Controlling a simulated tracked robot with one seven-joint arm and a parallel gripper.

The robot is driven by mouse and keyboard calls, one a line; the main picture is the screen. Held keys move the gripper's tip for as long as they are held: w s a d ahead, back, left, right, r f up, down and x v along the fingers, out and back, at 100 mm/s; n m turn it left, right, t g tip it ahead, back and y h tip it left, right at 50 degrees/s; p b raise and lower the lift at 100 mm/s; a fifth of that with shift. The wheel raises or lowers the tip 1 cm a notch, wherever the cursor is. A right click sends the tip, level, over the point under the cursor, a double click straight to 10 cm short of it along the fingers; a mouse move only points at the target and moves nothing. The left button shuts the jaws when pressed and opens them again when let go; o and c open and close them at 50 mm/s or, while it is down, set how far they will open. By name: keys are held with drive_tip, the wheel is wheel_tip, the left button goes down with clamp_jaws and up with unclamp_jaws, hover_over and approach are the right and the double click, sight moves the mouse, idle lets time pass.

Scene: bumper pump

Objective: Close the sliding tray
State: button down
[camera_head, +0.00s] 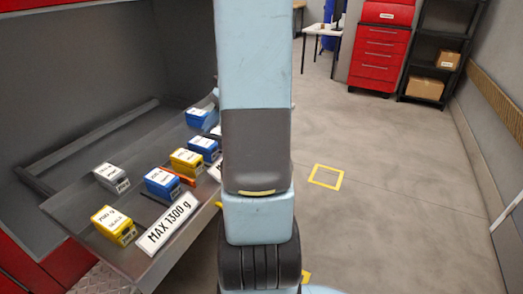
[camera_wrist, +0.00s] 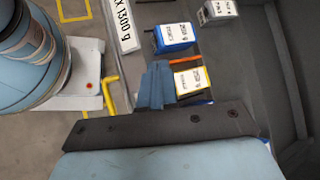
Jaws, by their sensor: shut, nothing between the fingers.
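The grey sliding tray (camera_head: 75,207) is pulled out from a dark cabinet (camera_head: 80,75) at the left in the head view. Its front edge carries a white "MAX 1300 g" label (camera_head: 166,224), which also shows in the wrist view (camera_wrist: 124,22). Several small boxes stand in the tray, such as a yellow box (camera_head: 114,225), a blue box (camera_head: 162,183) and a grey box (camera_head: 111,177). My gripper (camera_wrist: 156,74) is shut and empty, in front of the tray contents in the wrist view. Its exact height and any contact are unclear. My arm hides much of the tray's right end in the head view.
A yellow bar (camera_wrist: 110,95) shows by the tray's front edge in the wrist view. Open floor (camera_head: 400,190) with a yellow marked square (camera_head: 326,177) lies to the right. A red drawer cabinet (camera_head: 379,50) and a black shelf (camera_head: 440,55) stand at the back.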

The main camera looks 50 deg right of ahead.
drive_tip(key=s+d+f+m+t+y, duration=0.2)
drive_tip(key=d+f+m+t, duration=0.65)
drive_tip(key=d, duration=0.75)
drive_tip(key=s+d+f+m+t+h, duration=0.6)
drive_tip(key=s+d+f+m, duration=0.4)
drive_tip(key=d+f, duration=0.45)
drive_tip(key=x, duration=0.9)
drive_tip(key=a+x, duration=0.1)
drive_tip(key=x, duration=0.4)
drive_tip(key=shift+s+f, duration=0.15)
drive_tip(key=shift+f, duration=0.2)
drive_tip(key=shift+d, duration=0.1)
